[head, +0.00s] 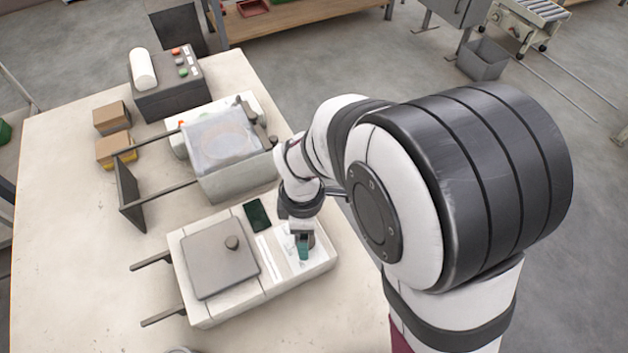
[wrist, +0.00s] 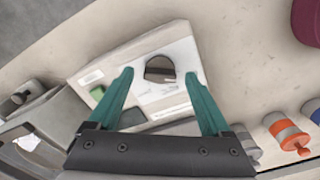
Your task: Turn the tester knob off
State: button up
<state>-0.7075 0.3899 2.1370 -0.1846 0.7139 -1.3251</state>
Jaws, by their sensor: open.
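The tester (head: 215,310) is a white box on the table with a grey square plate, a dark green screen (head: 256,214) and a pale panel at its right end. In the wrist view, a round dark knob (wrist: 160,68) with a lighter bar across it sits on the pale panel (wrist: 130,62). Small markings beside it are too small to read. My gripper (head: 302,250) is over this panel and hides the knob in the head view. Its teal fingers (wrist: 159,76) are open and empty, one on each side of the knob in the picture. I cannot tell their height above it.
Behind the tester stands a machine with a clear bag (head: 222,140) and a dark-framed arm. A dark control box (head: 170,98) with coloured buttons and two small cartons (head: 111,117) are farther back. Orange and grey cylinders (wrist: 287,133) show in the wrist view. The table's left side is clear.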

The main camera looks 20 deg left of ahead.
notch_tip(320, 180, up, 16)
jog(key=s+d+f+m+y, duration=0.1)
jog(key=s+d+m, duration=0.5)
jog(key=d+m, duration=0.3)
jog(key=s+d+f+m, duration=0.2)
jog(key=s+d+m, duration=0.4)
jog(key=m, duration=1.1)
jog(key=d, duration=0.3)
jog(key=shift+m+y, duration=0.4)
jog(key=shift+f, duration=0.1)
